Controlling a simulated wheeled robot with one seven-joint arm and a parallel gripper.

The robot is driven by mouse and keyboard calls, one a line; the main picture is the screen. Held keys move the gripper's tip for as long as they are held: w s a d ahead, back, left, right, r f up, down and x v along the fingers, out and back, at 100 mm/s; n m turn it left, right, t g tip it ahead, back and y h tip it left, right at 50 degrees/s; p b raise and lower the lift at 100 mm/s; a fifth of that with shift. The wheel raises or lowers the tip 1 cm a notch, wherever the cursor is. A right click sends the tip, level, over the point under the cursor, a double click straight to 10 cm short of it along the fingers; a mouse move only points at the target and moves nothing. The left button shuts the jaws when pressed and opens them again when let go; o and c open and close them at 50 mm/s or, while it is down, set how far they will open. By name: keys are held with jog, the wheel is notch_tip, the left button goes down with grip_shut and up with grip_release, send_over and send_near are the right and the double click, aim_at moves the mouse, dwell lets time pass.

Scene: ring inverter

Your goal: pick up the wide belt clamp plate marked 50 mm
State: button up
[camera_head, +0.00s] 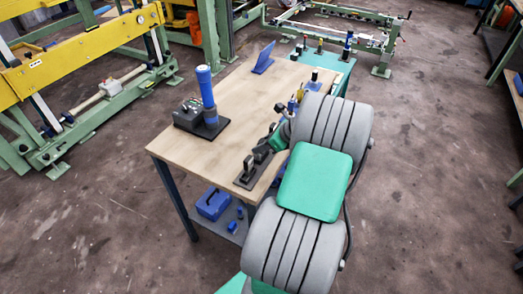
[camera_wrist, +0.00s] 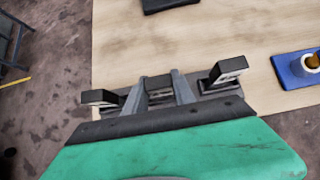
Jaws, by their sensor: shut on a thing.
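In the wrist view, my gripper (camera_wrist: 160,84) has its two grey fingers on either side of a dark, black-topped plate (camera_wrist: 158,83) and is shut on it. The plate is still low, at the dark stand (camera_wrist: 208,106). One similar black-topped piece (camera_wrist: 101,97) stands to its left and another (camera_wrist: 228,70), with a pale face, to its right. No 50 mm marking is readable, so I cannot tell which size I hold. In the head view, the stand (camera_head: 243,182) is at the table's near right edge, and my arm hides much of the gripper.
The wooden table (camera_head: 165,145) has free room in its middle. A blue cylinder on a black base (camera_head: 206,90) stands at its left. A blue angled plate (camera_head: 264,57) is at the back. A blue holder (camera_wrist: 296,70) lies to the right in the wrist view.

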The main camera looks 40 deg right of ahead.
grip_shut()
notch_tip(320, 180, up, 7)
jog(key=p, duration=0.8)
jog(key=shift+r, duration=0.1)
dwell(0.4)
